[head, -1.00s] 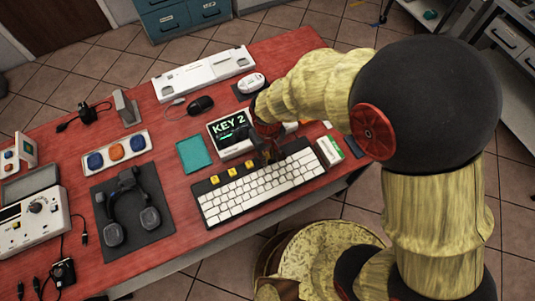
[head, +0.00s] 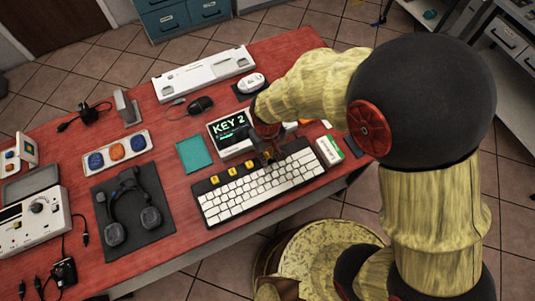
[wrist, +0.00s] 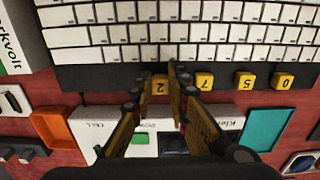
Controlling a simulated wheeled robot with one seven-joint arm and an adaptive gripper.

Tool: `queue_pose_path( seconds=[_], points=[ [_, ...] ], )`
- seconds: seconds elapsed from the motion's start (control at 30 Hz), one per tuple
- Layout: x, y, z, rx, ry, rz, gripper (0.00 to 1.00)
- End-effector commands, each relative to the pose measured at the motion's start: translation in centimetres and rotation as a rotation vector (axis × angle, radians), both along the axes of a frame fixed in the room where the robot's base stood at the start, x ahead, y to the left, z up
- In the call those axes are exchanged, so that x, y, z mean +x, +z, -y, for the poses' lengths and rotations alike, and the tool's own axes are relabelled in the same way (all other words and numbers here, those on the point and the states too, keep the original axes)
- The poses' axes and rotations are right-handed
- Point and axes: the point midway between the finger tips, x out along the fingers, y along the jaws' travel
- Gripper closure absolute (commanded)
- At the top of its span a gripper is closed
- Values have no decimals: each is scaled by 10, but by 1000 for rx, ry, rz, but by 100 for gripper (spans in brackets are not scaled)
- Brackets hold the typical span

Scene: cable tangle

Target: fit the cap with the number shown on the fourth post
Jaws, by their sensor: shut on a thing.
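The screen (head: 230,127) reads "KEY 2" in the head view. The white keyboard (head: 262,184) has a dark strip along its back edge. In the wrist view, yellow caps marked 7 (wrist: 204,81), 5 (wrist: 244,80) and 0 (wrist: 282,82) sit on this strip. A yellow cap marked 2 (wrist: 160,86) is in line with them at the row's end. My gripper (head: 268,157) is at that end of the strip, its fingers (wrist: 166,80) shut on the 2 cap. The post under it is hidden; I cannot tell how far down the cap sits.
The screen unit stands close behind the strip. A teal pad (head: 194,154) lies left of it, and an orange tray (wrist: 54,130) shows in the wrist view. A green and white box (head: 329,151) stands off the keyboard's right end. A headset (head: 128,211) lies far left.

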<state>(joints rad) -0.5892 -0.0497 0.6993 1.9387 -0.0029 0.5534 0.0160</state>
Motion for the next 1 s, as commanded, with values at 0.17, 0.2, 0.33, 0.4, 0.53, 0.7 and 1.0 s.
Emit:
queue_pose_path(
  seconds=[0.17,0.2,0.33,0.4,0.53,0.7,1.0],
  points=[
    [0,0,0,0,0,0,100],
    [0,-1,0,0,0,0,100],
    [0,-2,0,0,0,0,100],
    [0,-3,0,0,0,0,100],
    [0,-4,0,0,0,0,100],
    [0,-6,0,0,0,0,100],
    [0,-9,0,0,0,0,100]
  ],
)
